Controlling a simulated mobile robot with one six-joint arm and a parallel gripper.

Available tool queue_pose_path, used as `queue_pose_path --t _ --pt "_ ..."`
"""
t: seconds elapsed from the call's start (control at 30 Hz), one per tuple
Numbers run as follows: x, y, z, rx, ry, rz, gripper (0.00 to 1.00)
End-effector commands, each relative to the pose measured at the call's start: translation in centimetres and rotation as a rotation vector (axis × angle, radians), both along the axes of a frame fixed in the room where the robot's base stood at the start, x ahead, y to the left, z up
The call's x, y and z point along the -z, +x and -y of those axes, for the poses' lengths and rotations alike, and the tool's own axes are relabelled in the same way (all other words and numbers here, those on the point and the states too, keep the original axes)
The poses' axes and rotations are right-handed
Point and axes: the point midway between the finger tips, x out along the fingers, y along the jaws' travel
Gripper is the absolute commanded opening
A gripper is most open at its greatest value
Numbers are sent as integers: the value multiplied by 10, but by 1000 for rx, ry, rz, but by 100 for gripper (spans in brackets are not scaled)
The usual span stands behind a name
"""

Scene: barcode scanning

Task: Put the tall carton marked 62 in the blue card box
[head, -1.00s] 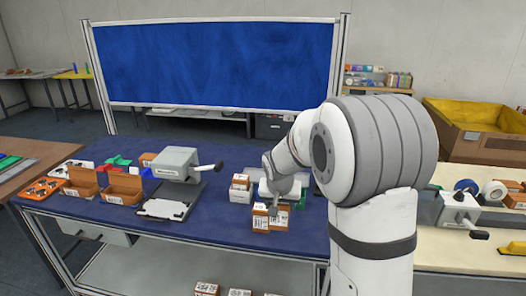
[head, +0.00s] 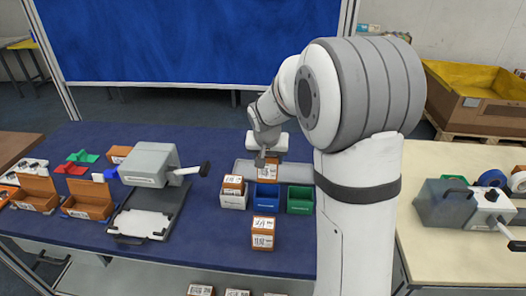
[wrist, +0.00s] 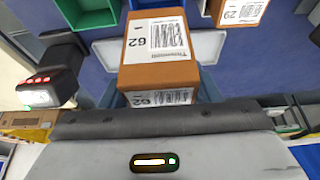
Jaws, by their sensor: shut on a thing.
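The tall brown carton marked 62 (wrist: 160,62) is held in my gripper, with its white label toward the wrist camera. In the head view the held carton (head: 269,173) hangs below my gripper (head: 266,160), just behind and above the blue card box (head: 266,197). My gripper is shut on the carton; its fingertips are mostly hidden in the wrist view. The blue card box is mostly hidden behind the carton in the wrist view. I cannot tell the exact gap between them.
A green box (head: 300,200) stands right of the blue one. A pale box (head: 233,200) with a carton in it (head: 232,184) stands left. Another brown carton (head: 264,232) stands in front on the blue mat. A grey scanner device (head: 150,165) is further left.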

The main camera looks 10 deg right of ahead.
Motion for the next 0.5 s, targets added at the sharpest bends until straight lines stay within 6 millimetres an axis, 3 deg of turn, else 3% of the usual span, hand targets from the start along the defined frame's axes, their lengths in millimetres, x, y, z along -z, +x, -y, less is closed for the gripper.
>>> queue_pose_path --t 0.5 --pt "41 0 -3 -7 -1 0 26"
